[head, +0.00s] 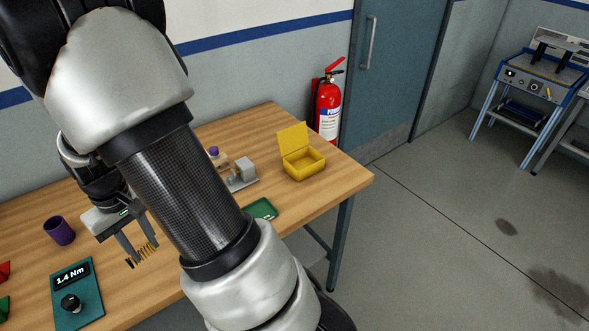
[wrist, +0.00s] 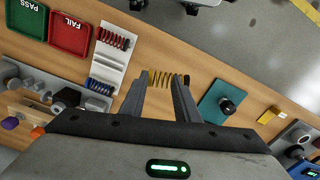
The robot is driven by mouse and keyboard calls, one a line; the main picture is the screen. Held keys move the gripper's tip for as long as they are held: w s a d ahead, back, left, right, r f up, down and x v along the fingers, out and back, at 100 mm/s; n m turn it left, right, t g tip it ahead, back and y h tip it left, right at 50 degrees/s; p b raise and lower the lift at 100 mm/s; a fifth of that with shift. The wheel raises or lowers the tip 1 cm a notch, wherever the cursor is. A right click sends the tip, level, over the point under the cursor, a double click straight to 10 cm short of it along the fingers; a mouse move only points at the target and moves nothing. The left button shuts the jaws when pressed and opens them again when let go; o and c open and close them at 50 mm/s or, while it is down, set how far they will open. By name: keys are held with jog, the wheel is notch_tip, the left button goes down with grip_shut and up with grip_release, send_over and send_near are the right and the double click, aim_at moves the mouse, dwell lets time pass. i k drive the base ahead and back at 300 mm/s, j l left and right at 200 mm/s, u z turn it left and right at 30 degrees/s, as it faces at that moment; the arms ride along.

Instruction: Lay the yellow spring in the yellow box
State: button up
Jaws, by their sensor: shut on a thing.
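My gripper (head: 142,253) is shut on the yellow spring (head: 148,250) and holds it crosswise between its fingertips, above the left part of the table. In the wrist view the spring (wrist: 168,81) spans the gap between both fingers of my gripper (wrist: 163,80). The yellow box (head: 304,170) stands near the table's far right corner with its lid raised at the back. No content shows inside it. My gripper is well to the left of the box, with my arm between them in the head view.
The wooden table (head: 342,180) bears a purple cup (head: 60,231), a teal torque meter (head: 76,296) and a grey fixture (head: 242,174). The wrist view shows a white rack (wrist: 109,59) with red and blue springs, beside a green PASS tray (wrist: 27,20) and red FAIL tray (wrist: 70,33).

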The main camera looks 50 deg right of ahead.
aim_at(303, 164)
jog(key=k+l, duration=0.55)
jog(key=l, duration=0.35)
jog(key=k+l, duration=0.15)
jog(key=l, duration=1.45)
jog(key=i+l, duration=0.25)
jog(key=l+u, duration=0.05)
jog(key=l, duration=0.05)
